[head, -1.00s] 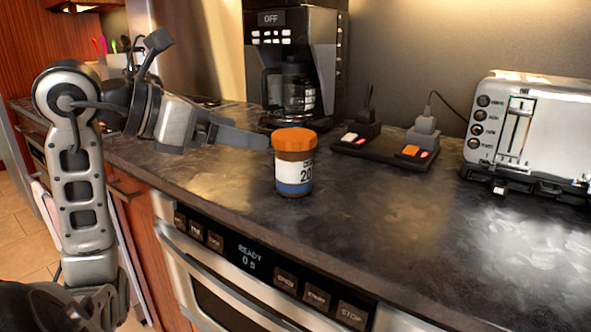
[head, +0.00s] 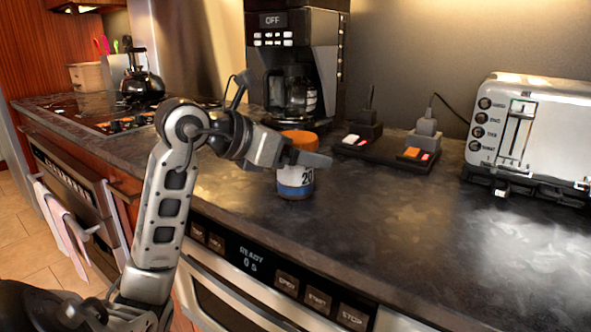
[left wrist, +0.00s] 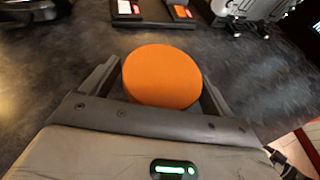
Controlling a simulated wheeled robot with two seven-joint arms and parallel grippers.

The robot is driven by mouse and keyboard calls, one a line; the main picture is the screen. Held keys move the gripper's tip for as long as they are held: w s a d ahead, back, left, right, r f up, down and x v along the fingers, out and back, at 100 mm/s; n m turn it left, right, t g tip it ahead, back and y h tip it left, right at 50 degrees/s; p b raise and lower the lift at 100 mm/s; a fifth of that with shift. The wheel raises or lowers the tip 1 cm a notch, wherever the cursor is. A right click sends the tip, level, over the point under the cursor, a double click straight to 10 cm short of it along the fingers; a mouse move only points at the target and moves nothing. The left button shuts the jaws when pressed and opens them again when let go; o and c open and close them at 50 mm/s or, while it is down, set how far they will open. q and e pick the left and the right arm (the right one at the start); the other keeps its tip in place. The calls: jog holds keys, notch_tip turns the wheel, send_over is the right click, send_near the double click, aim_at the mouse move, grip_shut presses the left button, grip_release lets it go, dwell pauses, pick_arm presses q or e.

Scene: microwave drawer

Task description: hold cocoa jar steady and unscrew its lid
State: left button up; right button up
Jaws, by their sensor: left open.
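The cocoa jar (head: 296,190) stands upright on the dark counter, with a blue and white label. Its orange lid (head: 298,136) is on top of the jar. My left gripper (head: 304,156) is at the jar's upper part, and its near finger crosses in front of the jar just below the lid. In the left wrist view the round lid (left wrist: 162,77) sits between the two open fingers, one on each side. I cannot tell whether either finger touches the jar. My right gripper is not in view.
A coffee maker (head: 290,60) stands behind the jar. A power strip with plugs (head: 385,152) lies behind right, and a toaster (head: 535,130) stands farther right. The counter (head: 420,225) in front of the toaster is clear. Stove and kettle (head: 142,86) are at left.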

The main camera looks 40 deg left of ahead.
aim_at(295, 137)
pick_arm(q)
jog(key=c, duration=1.2)
jog(key=shift+r, duration=0.5)
notch_tip(295, 137, up, 3)
jog(key=shift+a+f+p, duration=0.1)
jog(key=shift+p, duration=0.4)
jog(key=s+d+r, duration=0.1)
jog(key=s+r, duration=0.8)
jog(key=s, duration=0.5)
jog(key=shift+d, duration=0.35)
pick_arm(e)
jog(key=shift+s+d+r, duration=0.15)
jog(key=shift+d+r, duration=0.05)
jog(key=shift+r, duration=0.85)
pick_arm(q)
jog(key=shift+r, duration=0.1)
